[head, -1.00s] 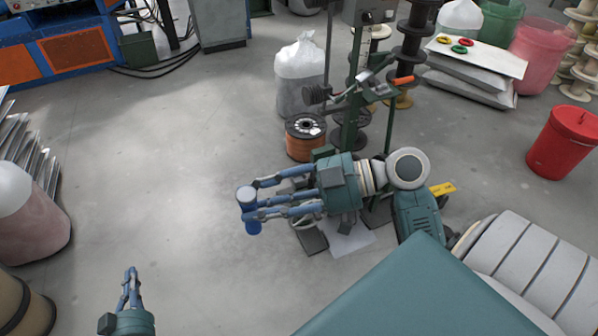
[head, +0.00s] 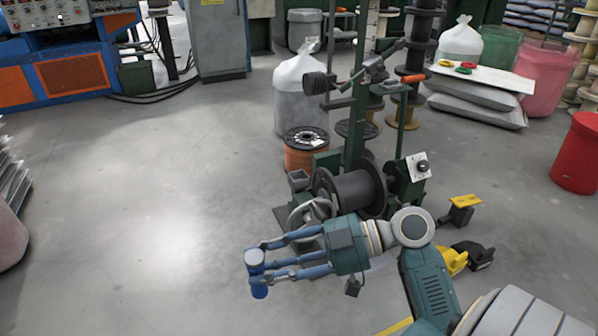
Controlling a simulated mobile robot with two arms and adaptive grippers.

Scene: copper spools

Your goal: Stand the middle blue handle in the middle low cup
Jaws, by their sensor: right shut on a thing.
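My right gripper (head: 257,263) reaches in from the lower right, its fingers pointing left. It is shut on a blue handle (head: 259,290), which stands nearly upright between the fingertips, with its round top above them and its lower end below. The handle is in the air over the grey floor. I cannot tell from this view whether it is the middle one. No low cups and no other blue handles can be made out. My left gripper is out of view.
A green winding machine with a dark spool (head: 352,192) stands just behind my right gripper. An orange copper spool (head: 305,150) and a white bag (head: 301,95) are farther back. A red bin (head: 577,155) is at the right.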

